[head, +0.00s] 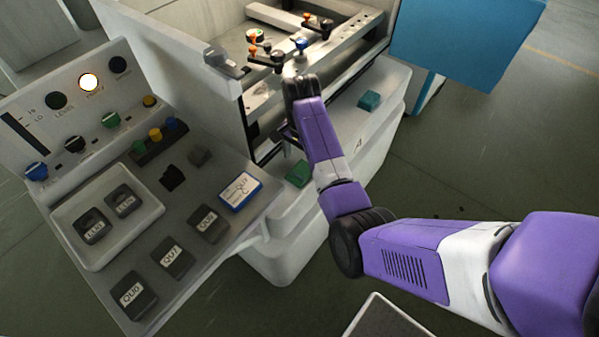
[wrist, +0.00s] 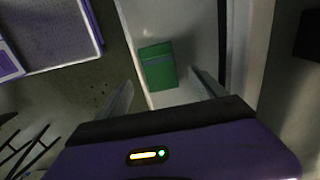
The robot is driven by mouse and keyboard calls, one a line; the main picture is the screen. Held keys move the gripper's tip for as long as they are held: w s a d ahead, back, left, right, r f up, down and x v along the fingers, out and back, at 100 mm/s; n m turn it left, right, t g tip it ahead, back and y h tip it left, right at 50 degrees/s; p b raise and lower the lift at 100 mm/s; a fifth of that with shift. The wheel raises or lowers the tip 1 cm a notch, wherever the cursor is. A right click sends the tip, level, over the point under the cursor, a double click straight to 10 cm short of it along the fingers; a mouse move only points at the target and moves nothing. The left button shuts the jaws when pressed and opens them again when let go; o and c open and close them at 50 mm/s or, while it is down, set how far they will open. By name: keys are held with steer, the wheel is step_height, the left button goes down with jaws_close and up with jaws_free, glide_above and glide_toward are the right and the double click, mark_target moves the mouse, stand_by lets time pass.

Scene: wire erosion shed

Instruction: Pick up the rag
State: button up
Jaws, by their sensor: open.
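A small green folded piece (head: 299,173), which looks like the rag, lies on the pale front ledge of the machine. In the wrist view the green piece (wrist: 158,66) lies flat beyond and between my two fingertips, apart from both. My gripper (wrist: 161,90) is open and empty above the ledge.
The control console (head: 225,203) with knobs and labelled dark blocks stands at left. The machine's open tank (head: 262,100), with rails and clamps, rises behind the ledge. A blue panel (head: 455,45) stands at back right. A pale-edged tray (head: 385,318) is at the bottom. Floor on the right is clear.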

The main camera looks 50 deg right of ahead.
steer(key=shift+f, duration=2.4)
steer(key=c, duration=1.6)
steer(key=shift+r, duration=0.1)
step_height(320, 180, up, 10)
step_height(320, 180, up, 10)
steer(key=p, duration=0.8)
glide_above(301, 171)
